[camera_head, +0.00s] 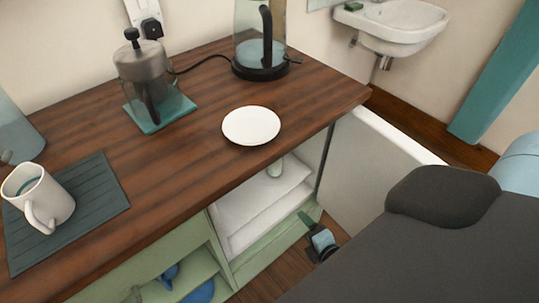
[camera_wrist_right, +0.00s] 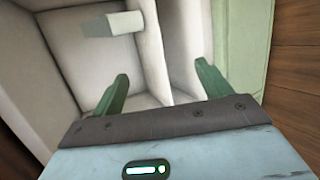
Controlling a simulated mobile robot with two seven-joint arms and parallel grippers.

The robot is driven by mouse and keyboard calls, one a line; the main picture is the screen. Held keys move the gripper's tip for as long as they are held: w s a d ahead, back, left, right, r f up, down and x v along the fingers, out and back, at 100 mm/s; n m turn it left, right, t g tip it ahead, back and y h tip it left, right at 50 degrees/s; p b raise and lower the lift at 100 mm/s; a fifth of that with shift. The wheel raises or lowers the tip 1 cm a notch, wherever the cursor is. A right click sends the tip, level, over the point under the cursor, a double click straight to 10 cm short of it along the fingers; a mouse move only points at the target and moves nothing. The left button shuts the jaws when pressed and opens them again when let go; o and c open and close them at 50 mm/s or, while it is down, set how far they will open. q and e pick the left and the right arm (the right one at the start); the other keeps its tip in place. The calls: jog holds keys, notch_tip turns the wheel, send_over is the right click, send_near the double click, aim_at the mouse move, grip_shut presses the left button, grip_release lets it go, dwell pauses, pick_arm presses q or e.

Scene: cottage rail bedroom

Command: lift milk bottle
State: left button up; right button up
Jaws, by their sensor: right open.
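The milk bottle appears to be the small pale object (camera_head: 275,169) on the upper white shelf of the open fridge, under the counter; the counter edge hides its top. A pale block-like shape (camera_wrist_right: 112,24), probably the same bottle, shows at the upper left of the right wrist view. My right gripper (camera_head: 311,226) is at the fridge's open front, lower and nearer than the bottle. My left gripper is not in view.
The open fridge door (camera_head: 370,150) stands right of the opening. The wooden counter (camera_head: 190,185) overhangs the fridge and holds a white plate (camera_head: 251,126), kettle (camera_head: 260,55), French press (camera_head: 147,75) and mug (camera_head: 40,195). A green cupboard (camera_head: 150,270) with blue items adjoins on the left.

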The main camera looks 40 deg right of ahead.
aim_at(278, 165)
jog(key=w+d+n+t+h+b, duration=0.1)
jog(key=w+d+n+b, duration=0.1)
jog(key=w+n+b, duration=0.2)
jog(key=w+d+f+n+t+h+b, duration=0.1)
jog(key=w+n+b, duration=0.4)
jog(key=w, duration=0.5)
jog(key=w+d+n+t+h+b, duration=0.1)
jog(key=w+d+n+t+b, duration=0.1)
jog(key=w, duration=0.5)
jog(key=shift+d+f+n+b, duration=0.15)
jog(key=shift+d+n+b, duration=0.25)
jog(key=shift+n+b, duration=0.4)
jog(key=shift+d+f+n+b, duration=0.15)
jog(key=shift+d+n+b, duration=0.3)
jog(key=shift+n, duration=0.55)
jog(key=shift+w+r+t, duration=0.15)
jog(key=shift+w+t, duration=0.05)
jog(key=shift+t, duration=0.1)
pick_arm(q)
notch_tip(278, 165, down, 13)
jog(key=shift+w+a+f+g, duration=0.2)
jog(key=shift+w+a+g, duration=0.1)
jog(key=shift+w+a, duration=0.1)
pick_arm(e)
jog(key=shift+r, duration=0.15)
